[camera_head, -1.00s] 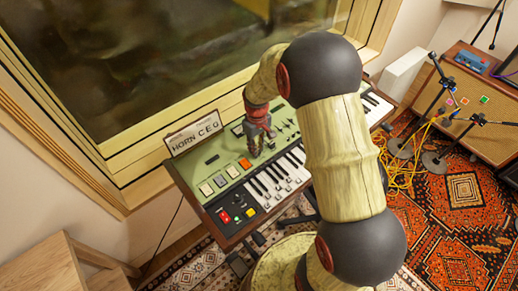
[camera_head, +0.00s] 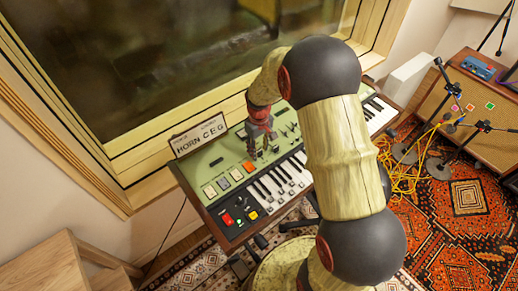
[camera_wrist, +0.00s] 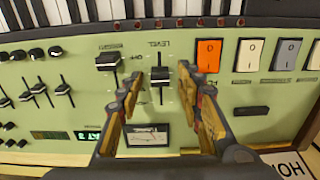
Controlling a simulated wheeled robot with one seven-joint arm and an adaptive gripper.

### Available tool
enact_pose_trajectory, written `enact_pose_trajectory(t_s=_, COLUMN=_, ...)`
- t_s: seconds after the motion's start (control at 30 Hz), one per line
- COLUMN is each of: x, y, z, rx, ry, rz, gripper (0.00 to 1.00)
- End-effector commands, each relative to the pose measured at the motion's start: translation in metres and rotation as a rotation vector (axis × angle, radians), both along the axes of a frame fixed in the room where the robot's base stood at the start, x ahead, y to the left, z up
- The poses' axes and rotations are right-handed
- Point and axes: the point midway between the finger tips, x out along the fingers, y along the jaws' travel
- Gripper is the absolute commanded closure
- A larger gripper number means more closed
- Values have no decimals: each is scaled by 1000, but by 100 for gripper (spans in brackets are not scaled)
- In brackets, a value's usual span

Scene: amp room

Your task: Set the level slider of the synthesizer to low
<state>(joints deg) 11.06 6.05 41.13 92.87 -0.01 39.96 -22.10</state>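The synthesizer (camera_head: 216,158) has a green panel with keys along its front, below the window. In the wrist view its panel (camera_wrist: 255,95) appears upside down. The level slider (camera_wrist: 160,74) has a black cap on a vertical slot, with the inverted word LEVEL above it. My gripper (camera_wrist: 159,88) is open, with one finger on each side of the level slider. I see no clear contact with its cap. In the head view my gripper (camera_head: 262,146) points down at the panel, and the slider is too small to make out.
A second slider (camera_wrist: 108,60) sits close beside the left finger in the wrist view. A small meter (camera_wrist: 147,135) lies between the fingers. An orange switch (camera_wrist: 208,55) is to the right. A sign (camera_head: 200,136) stands at the synthesizer's back edge, near the window.

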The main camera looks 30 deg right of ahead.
Motion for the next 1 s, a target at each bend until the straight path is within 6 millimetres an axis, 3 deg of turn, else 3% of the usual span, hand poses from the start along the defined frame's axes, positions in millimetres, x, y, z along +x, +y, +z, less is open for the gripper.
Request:
enact_pose_trajectory(t_s=0.17, x=1, y=0, z=12, rx=0, ry=-3, rz=0, gripper=64)
enact_pose_trajectory(t_s=0.5, x=2, y=0, z=78, rx=-1, ry=-4, rz=0, gripper=64)
enact_pose_trajectory(t_s=0.7, x=1, y=0, z=108, rx=-1, ry=-2, rz=0, gripper=64)
enact_pose_trajectory(t_s=1.0, x=0, y=0, z=120, rx=0, ry=0, rz=0, gripper=64)
